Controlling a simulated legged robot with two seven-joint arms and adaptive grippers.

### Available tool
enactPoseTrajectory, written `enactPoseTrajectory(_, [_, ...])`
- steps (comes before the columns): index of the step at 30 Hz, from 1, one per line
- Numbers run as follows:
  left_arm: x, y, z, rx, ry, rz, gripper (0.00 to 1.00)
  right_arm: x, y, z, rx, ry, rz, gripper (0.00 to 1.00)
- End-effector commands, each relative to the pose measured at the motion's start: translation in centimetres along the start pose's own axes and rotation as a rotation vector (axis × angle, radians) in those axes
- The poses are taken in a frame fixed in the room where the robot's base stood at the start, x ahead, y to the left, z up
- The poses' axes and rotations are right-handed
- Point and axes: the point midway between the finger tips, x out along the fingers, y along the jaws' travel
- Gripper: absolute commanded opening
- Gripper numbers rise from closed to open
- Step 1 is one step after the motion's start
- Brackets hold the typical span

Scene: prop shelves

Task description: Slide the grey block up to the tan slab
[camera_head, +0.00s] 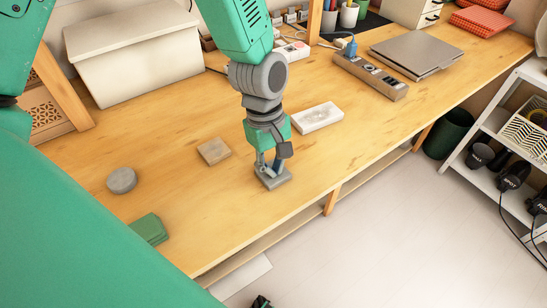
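The grey block (275,182) is a flat square piece lying on the wooden table near its front edge. The tan slab (214,151) lies flat on the table, to the left of the block and a little farther back. A stretch of bare table separates the two.
A white slab (318,117) lies behind and right of the gripper. A grey disc (122,180) and a green block (150,229) lie to the left. A power strip (370,75) and grey laptop-like slabs (416,53) are farther right. The table's front edge (306,208) is close.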

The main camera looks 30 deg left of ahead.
Motion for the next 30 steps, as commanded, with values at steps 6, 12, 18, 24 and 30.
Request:
enactPoseTrajectory(6, [0.6, 0.1, 0.5, -0.001, 0.017, -0.017, 0.0, -0.1, 0.1, 0.0, 0.002, 0.001, 0.001, 0.4])
enactPoseTrajectory(12, [0.6, 0.0, 0.3, -0.001, 0.014, -0.014, 0.0, -0.1, 0.1, 0.0, 0.003, 0.0, 0.002, 0.4])
enactPoseTrajectory(18, [-0.4, -0.2, -3.6, -0.009, 0.005, -0.009, 0.0, -1.9, 0.1, -0.1, 0.002, 0.0, 0.001, 0.4])
enactPoseTrajectory(24, [-1.6, -0.3, -9.4, -0.01, 0.007, -0.01, 0.0, -5.2, 0.1, -0.3, 0.002, 0.001, 0.001, 0.4])
enactPoseTrajectory(30, [-1.9, -0.1, -12.6, -0.004, 0.013, -0.013, 0.0, -6.2, 0.1, -0.4, 0.002, 0.001, 0.001, 0.4])
